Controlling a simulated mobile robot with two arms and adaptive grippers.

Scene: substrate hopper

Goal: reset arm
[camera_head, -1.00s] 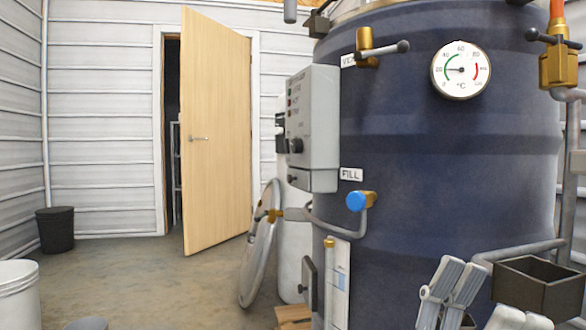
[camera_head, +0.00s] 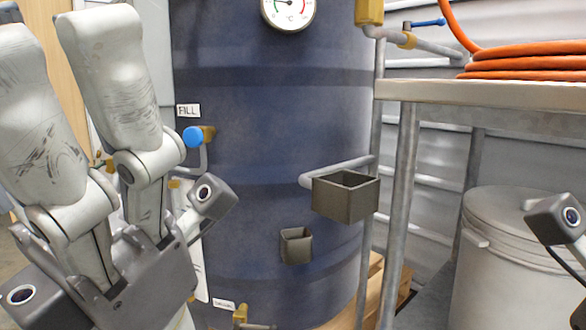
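My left gripper (camera_head: 48,55) is large and close at the left of the head view. Its two grey, scuffed fingers point up, with a narrow gap between them. It looks open and holds nothing. Its lower body runs out of the bottom left of the picture. Of my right arm, only a small dark camera housing (camera_head: 556,219) shows at the right edge; its fingers are outside the picture.
A dark blue tank (camera_head: 270,150) fills the middle, with a gauge (camera_head: 289,8), a blue-knobbed fill valve (camera_head: 193,137) and open boxes (camera_head: 345,197) (camera_head: 295,245). A metal table (camera_head: 480,93) bears a coiled orange hose (camera_head: 525,60). A white lidded bucket (camera_head: 500,270) stands below.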

